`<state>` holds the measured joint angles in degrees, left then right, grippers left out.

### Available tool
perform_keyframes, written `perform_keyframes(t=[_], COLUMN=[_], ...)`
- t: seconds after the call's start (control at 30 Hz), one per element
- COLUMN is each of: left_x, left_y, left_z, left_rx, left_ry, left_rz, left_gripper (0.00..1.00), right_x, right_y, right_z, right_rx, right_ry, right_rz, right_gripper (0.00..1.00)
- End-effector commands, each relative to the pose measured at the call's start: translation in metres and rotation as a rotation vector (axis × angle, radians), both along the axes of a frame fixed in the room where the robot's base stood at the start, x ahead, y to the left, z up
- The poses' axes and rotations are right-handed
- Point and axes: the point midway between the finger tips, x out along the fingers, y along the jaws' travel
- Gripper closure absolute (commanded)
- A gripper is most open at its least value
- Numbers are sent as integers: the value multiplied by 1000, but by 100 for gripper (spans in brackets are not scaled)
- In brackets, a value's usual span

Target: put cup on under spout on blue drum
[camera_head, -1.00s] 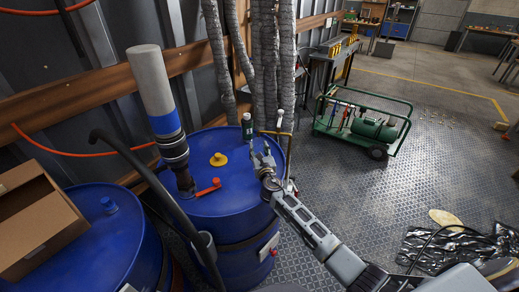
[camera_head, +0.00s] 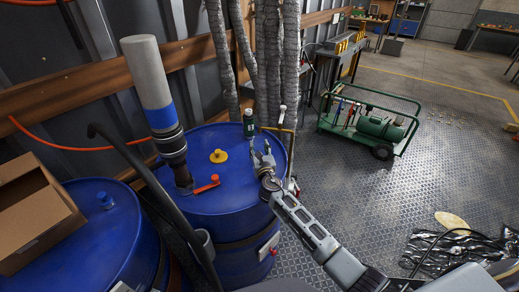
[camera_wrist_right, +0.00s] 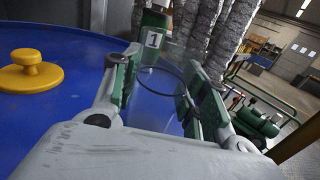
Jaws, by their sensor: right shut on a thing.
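The blue drum (camera_head: 225,205) stands in the middle of the head view, and its top fills the left of the right wrist view (camera_wrist_right: 50,100). My right gripper (camera_head: 264,156) is over the drum's right edge. In the right wrist view, its green-padded fingers (camera_wrist_right: 163,82) are apart around a clear, faint thing, seemingly the cup (camera_wrist_right: 165,78); its outline is hard to make out. A green part labelled "1" (camera_wrist_right: 153,38) stands just beyond the fingers and also shows in the head view (camera_head: 249,125). I cannot tell which fitting is the spout. My left gripper is out of view.
A grey pump tube (camera_head: 150,75) and an orange lever (camera_head: 207,184) rise from the drum, with a yellow cap (camera_head: 218,156) nearby. Grey hoses (camera_head: 270,55) hang behind. A second blue drum (camera_head: 95,235) and a cardboard box (camera_head: 35,215) are left. A green compressor cart (camera_head: 375,122) stands right.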

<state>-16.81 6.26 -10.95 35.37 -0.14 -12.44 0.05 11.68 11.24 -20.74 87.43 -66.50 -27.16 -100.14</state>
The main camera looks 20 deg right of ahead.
Motion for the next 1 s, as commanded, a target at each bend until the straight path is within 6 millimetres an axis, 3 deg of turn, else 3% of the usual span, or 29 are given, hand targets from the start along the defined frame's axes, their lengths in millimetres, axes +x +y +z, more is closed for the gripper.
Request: perform_keyframes(t=[0.2, 0.23, 0.37, 1.0], left_x=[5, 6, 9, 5], left_y=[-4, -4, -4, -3], left_z=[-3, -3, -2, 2], left_rx=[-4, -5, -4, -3], left_ry=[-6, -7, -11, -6], left_rz=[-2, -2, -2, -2], left_gripper=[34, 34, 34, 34], right_x=[0, 0, 0, -2], right_y=[0, 0, 0, 0], right_z=[-5, -5, -4, 1], right_rx=[-1, -1, -1, 0], right_ry=[0, 0, 0, 1], right_rz=[0, 0, 0, 0], right_gripper=[80, 53, 36, 35])
